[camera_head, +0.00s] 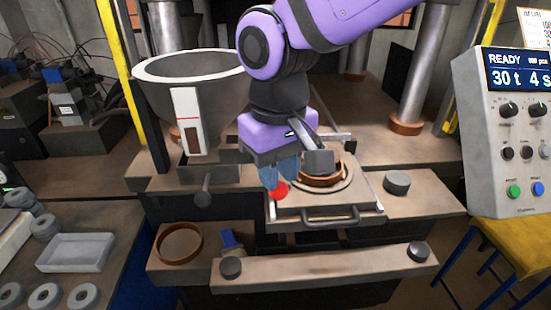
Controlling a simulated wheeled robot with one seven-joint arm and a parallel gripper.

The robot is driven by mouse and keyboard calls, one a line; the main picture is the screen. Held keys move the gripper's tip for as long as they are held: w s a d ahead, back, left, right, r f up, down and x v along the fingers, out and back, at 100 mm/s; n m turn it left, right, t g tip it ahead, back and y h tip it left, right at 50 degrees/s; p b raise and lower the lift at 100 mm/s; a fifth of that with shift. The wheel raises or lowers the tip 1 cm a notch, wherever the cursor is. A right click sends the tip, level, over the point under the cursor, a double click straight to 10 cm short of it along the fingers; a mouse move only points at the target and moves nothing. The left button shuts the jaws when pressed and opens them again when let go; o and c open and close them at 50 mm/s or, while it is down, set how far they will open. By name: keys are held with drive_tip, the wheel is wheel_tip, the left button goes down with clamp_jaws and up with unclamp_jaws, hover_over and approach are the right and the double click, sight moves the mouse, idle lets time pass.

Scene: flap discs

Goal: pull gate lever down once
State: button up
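My gripper (279,183) points down in front of the press, with its bluish fingers at a red knob (280,191). The fingers partly cover the knob, and I cannot tell whether they are closed on it or just above it. The knob sits at the left front corner of the metal plate; the lever it may belong to is hidden. A grey hopper (160,100) with a level window stands to the left of my gripper.
A brown ring mould (322,176) lies on the plate (350,195), right beside my gripper. A control box (506,135) reading READY stands at the right. A front bar (325,272) has two dark buttons. A grey tray (74,252) and several discs lie at the left.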

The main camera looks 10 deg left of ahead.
drive_tip(key=shift+r, duration=2.55)
drive_tip(key=shift+d, duration=0.1)
drive_tip(key=w+d+r+m+t, duration=0.1)
drive_tip(key=d+r+m, duration=0.1)
drive_tip(key=d, duration=0.9)
drive_tip(key=w+d+r+m+t, duration=0.2)
drive_tip(key=d, duration=0.8)
drive_tip(key=s+d+m+t, duration=0.1)
drive_tip(key=s+d+m, duration=0.1)
drive_tip(key=d, duration=0.5)
drive_tip(key=s+d+f+m+t, duration=0.1)
drive_tip(key=s+d+m, duration=0.1)
drive_tip(key=s+d, duration=0.3)
drive_tip(key=d, duration=0.3)
drive_tip(key=shift+s+f+m, duration=0.15)
drive_tip(key=shift+s+m, duration=0.15)
